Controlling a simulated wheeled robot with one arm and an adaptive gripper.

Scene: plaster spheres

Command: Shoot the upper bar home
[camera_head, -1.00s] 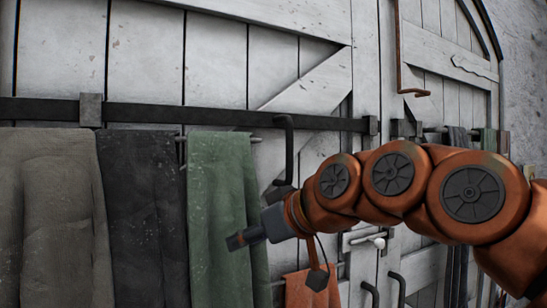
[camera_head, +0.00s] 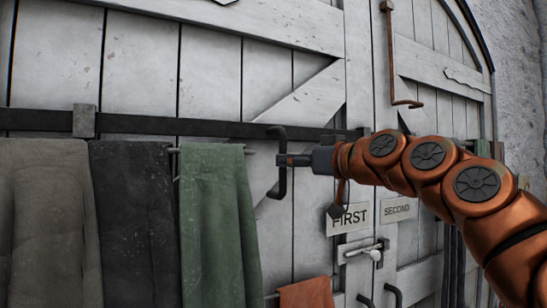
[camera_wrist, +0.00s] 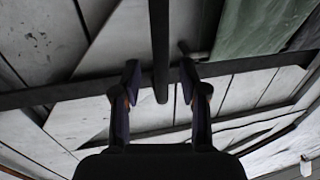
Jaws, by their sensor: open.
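The upper bar (camera_head: 215,128) is a long dark flat bar lying across the pale plank door, passing through a grey bracket (camera_head: 84,120). A dark bent handle (camera_head: 283,186) hangs down from it near its right part. My gripper (camera_head: 282,160) is level at the handle's height, its fingers overlapping it in the head view. In the wrist view, my gripper (camera_wrist: 160,84) is open, with the handle (camera_wrist: 160,45) between its two fingers and a gap on each side. The bar (camera_wrist: 60,93) crosses behind.
Grey, black and green cloths (camera_head: 213,220) hang left of my gripper; the green one is nearest. A FIRST sign (camera_head: 350,219), a SECOND sign (camera_head: 397,210) and a small bolt with a pale knob (camera_head: 375,254) are below my arm. A rusty hook rod (camera_head: 391,60) hangs above.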

